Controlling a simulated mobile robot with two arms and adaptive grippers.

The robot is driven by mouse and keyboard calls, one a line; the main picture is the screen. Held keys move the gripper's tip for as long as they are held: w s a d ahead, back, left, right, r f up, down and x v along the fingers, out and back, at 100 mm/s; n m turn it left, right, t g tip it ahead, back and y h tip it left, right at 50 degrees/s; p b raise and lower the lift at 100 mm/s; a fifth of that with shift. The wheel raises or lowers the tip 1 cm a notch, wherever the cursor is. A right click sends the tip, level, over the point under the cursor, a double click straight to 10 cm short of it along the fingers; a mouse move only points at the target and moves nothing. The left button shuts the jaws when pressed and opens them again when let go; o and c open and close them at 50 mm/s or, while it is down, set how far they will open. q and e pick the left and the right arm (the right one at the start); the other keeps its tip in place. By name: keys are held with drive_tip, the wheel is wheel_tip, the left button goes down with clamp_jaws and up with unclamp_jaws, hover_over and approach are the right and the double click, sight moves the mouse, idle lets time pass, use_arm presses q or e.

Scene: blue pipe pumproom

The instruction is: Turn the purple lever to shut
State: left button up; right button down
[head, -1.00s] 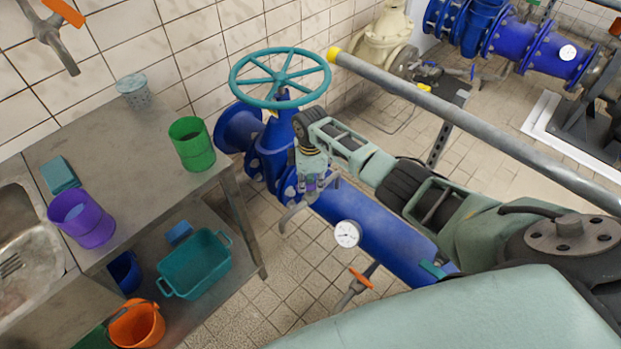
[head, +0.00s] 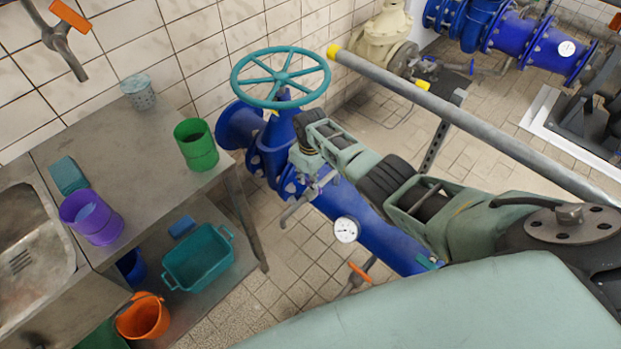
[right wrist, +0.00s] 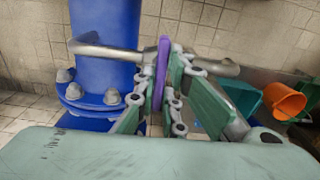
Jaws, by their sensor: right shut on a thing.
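The purple lever (right wrist: 161,75) stands upright and edge-on in the right wrist view, on a bare metal tap pipe (right wrist: 108,50) beside a blue flanged pipe (right wrist: 106,45). My right gripper (right wrist: 162,88) is shut on the purple lever, with green finger pads on both sides of it. In the head view my right gripper (head: 315,183) is at the tap on the blue pipe, below the teal handwheel. There my wrist hides the purple lever. My left gripper is not in view.
A steel table with a green cup (head: 196,146) and a purple cup (head: 92,216) stands left of the pipe. A teal handwheel (head: 280,78) rises above the valve. A grey rail (head: 470,122) crosses at the right. Another tap has an orange handle (head: 361,270).

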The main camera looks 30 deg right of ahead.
drive_tip(key=shift+m, duration=0.5)
drive_tip(key=c, duration=1.8)
unclamp_jaws()
drive_tip(key=shift+c, duration=0.2)
drive_tip(key=shift+r, duration=0.1)
wheel_tip(320, 180, up, 12)
